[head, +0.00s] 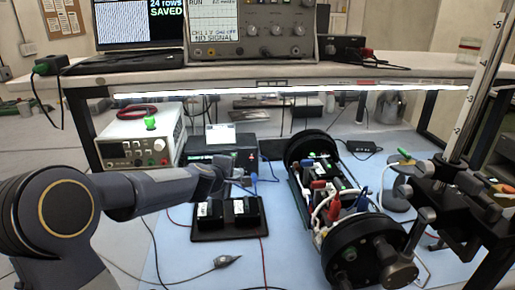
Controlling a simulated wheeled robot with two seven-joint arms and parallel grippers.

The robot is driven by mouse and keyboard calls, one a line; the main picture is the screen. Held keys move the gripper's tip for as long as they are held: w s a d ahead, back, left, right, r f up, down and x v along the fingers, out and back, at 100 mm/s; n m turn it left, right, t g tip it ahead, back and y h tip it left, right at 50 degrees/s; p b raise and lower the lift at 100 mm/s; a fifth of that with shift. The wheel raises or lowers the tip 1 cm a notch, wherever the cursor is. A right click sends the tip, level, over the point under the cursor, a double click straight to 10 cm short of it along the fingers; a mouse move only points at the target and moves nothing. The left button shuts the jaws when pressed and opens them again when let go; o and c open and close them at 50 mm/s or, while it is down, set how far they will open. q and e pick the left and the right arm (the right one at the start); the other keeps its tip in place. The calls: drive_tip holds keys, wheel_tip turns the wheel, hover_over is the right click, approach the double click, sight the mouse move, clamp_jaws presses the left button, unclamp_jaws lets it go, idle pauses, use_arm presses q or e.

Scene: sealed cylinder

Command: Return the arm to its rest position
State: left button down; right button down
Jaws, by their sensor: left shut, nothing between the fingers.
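My left arm comes in from the left. My left gripper (243,182) is shut and empty, held above the blue mat, over the back edge of a black tray (206,235) that bears two black blocks with white labels. An open black cylinder (352,252) lies to the right of the gripper, with wires, clips and red and blue connectors inside. The gripper is apart from the cylinder. My right gripper does not show.
A bench power supply (128,148) stands at the back left, beside a dark instrument box (213,143). A shelf (270,76) with an oscilloscope (250,28) and a monitor (122,22) crosses the back. A black stand (450,185) with a scaled column is at right. Cables lie on the mat (190,262).

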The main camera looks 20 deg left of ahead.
use_arm(q)
drive_tip(key=s+d+r+m+h, duration=0.3)
drive_tip(key=s+d+r+m, duration=0.15)
drive_tip(key=s+d, duration=0.25)
drive_tip(key=s+d+f+m+g, duration=0.2)
drive_tip(key=s+d+m, duration=0.1)
drive_tip(key=s, duration=0.6)
drive_tip(key=s+d+f+m+g+h+p, duration=0.1)
drive_tip(key=s+d+f+m+g, duration=0.1)
drive_tip(key=s+m, duration=0.4)
drive_tip(key=s+d+f+m+g+p, duration=0.1)
drive_tip(key=s+d+f+m+g, duration=0.1)
drive_tip(key=s, duration=1)
drive_tip(key=shift+s+d+f+m+g+h, duration=0.2)
drive_tip(key=shift+d+f+m, duration=0.2)
drive_tip(key=shift+m, duration=0.2)
drive_tip(key=shift+s+d+f+m+g+h, duration=0.1)
drive_tip(key=shift+d+f+m+g+h, duration=0.1)
drive_tip(key=shift+d+f+m, duration=0.3)
drive_tip(key=shift+a+r, duration=0.1)
